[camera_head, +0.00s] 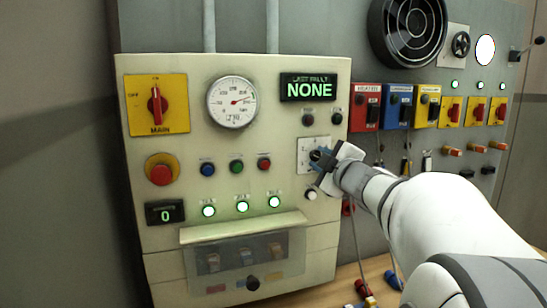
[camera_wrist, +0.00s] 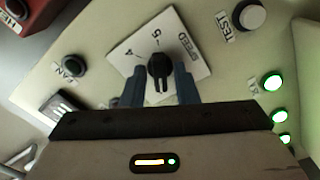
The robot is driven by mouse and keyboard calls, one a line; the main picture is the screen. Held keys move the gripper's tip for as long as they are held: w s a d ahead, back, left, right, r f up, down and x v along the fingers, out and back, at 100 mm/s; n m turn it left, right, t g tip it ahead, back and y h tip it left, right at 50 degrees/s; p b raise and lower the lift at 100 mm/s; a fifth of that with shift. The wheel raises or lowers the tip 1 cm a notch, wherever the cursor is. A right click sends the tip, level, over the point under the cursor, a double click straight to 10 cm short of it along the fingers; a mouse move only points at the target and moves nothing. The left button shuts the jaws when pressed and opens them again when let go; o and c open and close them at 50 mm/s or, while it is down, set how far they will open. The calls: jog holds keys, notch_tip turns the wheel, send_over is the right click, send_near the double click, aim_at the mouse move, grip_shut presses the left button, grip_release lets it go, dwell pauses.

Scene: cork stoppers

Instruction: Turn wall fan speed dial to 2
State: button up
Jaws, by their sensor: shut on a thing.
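The speed dial (camera_wrist: 158,66) is a black knob on a white plate (camera_wrist: 150,40) marked SPEED, with numerals partly visible. In the wrist view the two blue-grey fingers of my gripper (camera_wrist: 160,88) stand on either side of the knob, shut on it. Which numeral the knob points at I cannot tell. In the head view my gripper (camera_head: 322,160) reaches from the right to the white plate (camera_head: 306,146) on the cream panel and hides most of the dial. The round black wall fan (camera_head: 408,30) is at the upper right.
A FAN button (camera_wrist: 73,66) and a white TEST button (camera_wrist: 249,15) flank the plate. Green lamps (camera_head: 242,206), a red main switch (camera_head: 155,105) and an emergency button (camera_head: 161,171) are on the panel. A hooded breaker box (camera_head: 240,262) lies below. Coloured boxes (camera_head: 398,106) hang right.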

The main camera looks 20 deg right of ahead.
jog(key=shift+f, duration=0.1)
jog(key=o, duration=0.7)
jog(key=s, duration=0.8)
jog(key=shift+d, duration=0.15)
jog(key=shift+w, duration=0.1)
